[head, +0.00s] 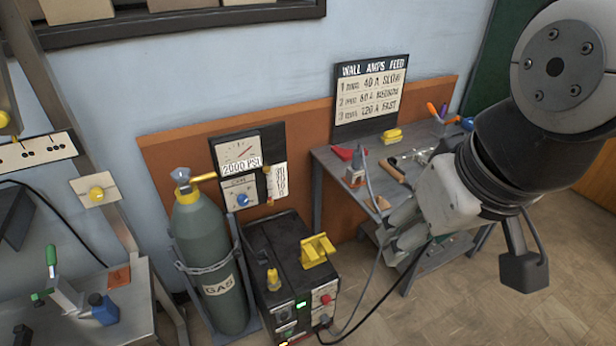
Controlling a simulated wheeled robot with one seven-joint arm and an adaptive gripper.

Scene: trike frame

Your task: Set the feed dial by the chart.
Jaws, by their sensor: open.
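The chart (370,97) is a black-framed board on the back wall, headed "WALL AMPS FEED". Its rows appear to pair thickness 1, 2 and 3 with 40 A slow, a middle value medium, and 120 A fast. The black welding machine (262,238) stands on the floor, right of the gas cylinder. Its front has a small green display (300,304), a red knob (325,298) and small dark dials (284,313). Which one is the feed dial, and its setting, I cannot tell. My gripper (392,245) is open, right of the machine, apart from its front.
A green gas cylinder (207,250) stands chained left of the machine, below a gauge panel (238,150). A grey workbench (335,165) with tools stands behind my arm. Black cables run from the machine's front. Another bench with a clamp (65,295) is at left.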

